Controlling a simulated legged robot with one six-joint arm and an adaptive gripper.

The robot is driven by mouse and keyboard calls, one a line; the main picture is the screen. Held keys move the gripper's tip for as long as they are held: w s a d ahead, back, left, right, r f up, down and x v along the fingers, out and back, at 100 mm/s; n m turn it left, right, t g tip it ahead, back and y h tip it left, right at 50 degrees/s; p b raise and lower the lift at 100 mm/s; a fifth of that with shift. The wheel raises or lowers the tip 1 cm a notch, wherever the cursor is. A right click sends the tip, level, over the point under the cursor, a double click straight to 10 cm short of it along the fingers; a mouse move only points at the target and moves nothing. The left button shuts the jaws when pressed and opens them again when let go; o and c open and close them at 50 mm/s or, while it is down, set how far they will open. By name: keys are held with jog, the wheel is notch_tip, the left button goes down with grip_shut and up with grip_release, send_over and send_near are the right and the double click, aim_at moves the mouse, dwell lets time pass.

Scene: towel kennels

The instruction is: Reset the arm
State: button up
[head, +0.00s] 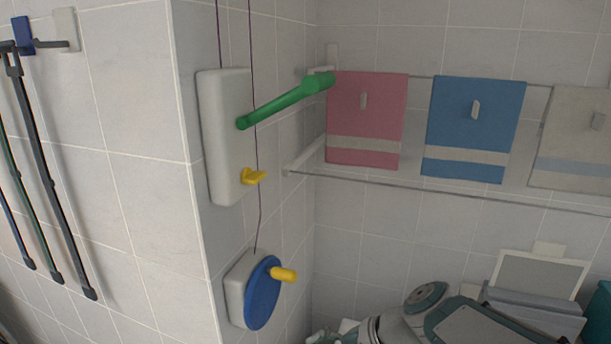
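Part of my own arm shows at the bottom of the head view, with a round grey-green joint cap and a pale link running down to the left. Small pale and green parts at its left end, cut off by the bottom edge, look like my gripper (335,334). I cannot make out its fingers or whether it holds anything. It is low and to the right of the wall fixtures, apart from them as far as I can see. A green lever (285,103) sticks out to the upper right from a white wall box (224,135).
Below the box is a blue disc (262,293) with a yellow knob. A yellow hook (253,176) sits on the box. Pink (366,121), blue (472,130) and grey (575,138) towels hang at a rail. Dark straps (50,175) hang at left.

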jog(key=s+d+r+n+t+h, duration=0.1)
jog(key=s+d+n+h, duration=0.2)
jog(key=d, duration=0.3)
jog(key=s+d+r+n+t+h, duration=0.1)
jog(key=s+d+n+t+h, duration=0.1)
jog(key=s+d+n+h, duration=0.2)
jog(key=shift+s+d+n+t+h, duration=0.3)
jog(key=shift+d+n+h, duration=0.7)
jog(key=shift+d, duration=0.25)
jog(key=shift+r, duration=0.1)
